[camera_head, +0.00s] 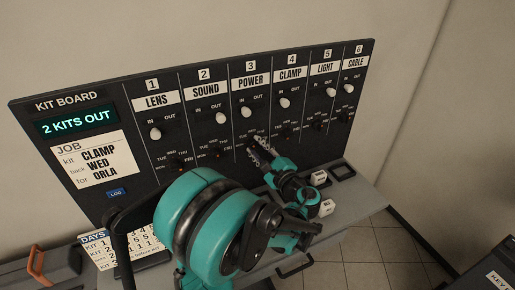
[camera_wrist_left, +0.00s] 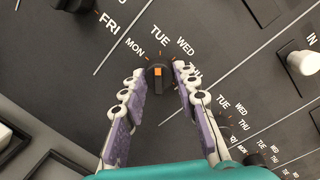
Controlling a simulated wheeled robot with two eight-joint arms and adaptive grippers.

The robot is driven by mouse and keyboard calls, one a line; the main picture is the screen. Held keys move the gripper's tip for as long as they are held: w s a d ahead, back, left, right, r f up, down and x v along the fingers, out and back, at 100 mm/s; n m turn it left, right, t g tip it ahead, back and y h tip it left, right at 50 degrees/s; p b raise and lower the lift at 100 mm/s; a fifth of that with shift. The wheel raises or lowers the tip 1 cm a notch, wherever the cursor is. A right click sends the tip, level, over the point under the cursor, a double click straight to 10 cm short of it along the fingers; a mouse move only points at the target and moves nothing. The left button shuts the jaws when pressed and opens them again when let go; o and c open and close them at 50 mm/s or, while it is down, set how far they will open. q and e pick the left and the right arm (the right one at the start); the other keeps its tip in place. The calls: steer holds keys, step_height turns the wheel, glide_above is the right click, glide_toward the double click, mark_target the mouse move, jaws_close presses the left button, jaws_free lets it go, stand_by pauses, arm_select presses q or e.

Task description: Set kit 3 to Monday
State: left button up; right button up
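The kit board (camera_head: 200,120) shows numbered columns; kit 3 is headed POWER. In the head view my left gripper (camera_head: 262,152) is in front of the day dial of kit 3 and covers most of it. In the left wrist view the black day knob (camera_wrist_left: 159,77) sits between the two fingers of my left gripper (camera_wrist_left: 158,82). A narrow gap seems to show on each side, so the fingers look open around it. The knob's orange mark points up, near TUE; MON is to its left. The white in/out knob of kit 3 (camera_head: 246,112) is above the gripper. My right gripper is not in view.
A green display (camera_head: 77,122) reads 2 KITS OUT. A job card (camera_head: 97,160) reads CLAMP, WED, ORLA. Neighbouring dials stand close on both sides. Small white blocks (camera_head: 319,177) lie on the grey shelf (camera_head: 355,205) below. A days card (camera_head: 95,250) is at lower left.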

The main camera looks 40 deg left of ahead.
arm_select(q)
jaws_close()
steer(key=n, duration=0.4)
steer(key=shift+r, duration=0.1)
steer(key=n+h, duration=0.1)
steer(key=n, duration=0.3)
steer(key=shift+s, duration=0.1)
jaws_free()
steer(key=shift+n, duration=0.4)
jaws_close()
steer(key=o, duration=1.2)
jaws_free()
steer(key=shift+a, duration=0.1)
steer(key=shift+c, duration=0.2)
